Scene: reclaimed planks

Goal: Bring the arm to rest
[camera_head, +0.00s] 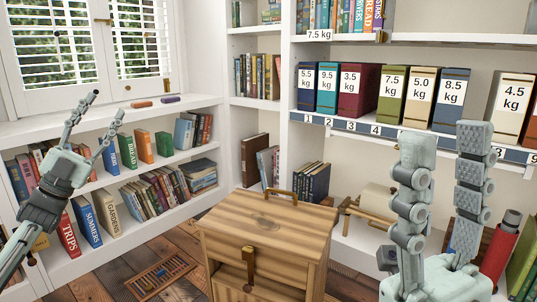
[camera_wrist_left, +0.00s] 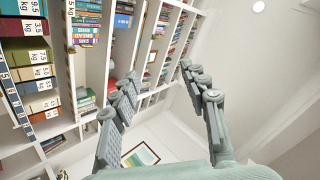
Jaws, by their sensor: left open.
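My left gripper (camera_head: 107,105) is raised at the left, in front of the white shelves below the window. Its two fingers are spread apart with nothing between them. In the left wrist view the same gripper (camera_wrist_left: 160,100) has its fingers wide apart and empty, with shelves and white wall behind. My right gripper (camera_head: 447,140) stands upright at the lower right, close to the camera. Its two thick finger pads are apart, with no object between them. It hides part of the shelf behind it.
A wooden cabinet (camera_head: 260,235) stands in the middle on the plank floor. Shelves hold books such as the red TRIPS book (camera_head: 68,236) and weight-labelled volumes (camera_head: 357,90). A red cylinder (camera_head: 500,243) is beside my right gripper. A slatted wooden tray (camera_head: 160,277) lies on the floor.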

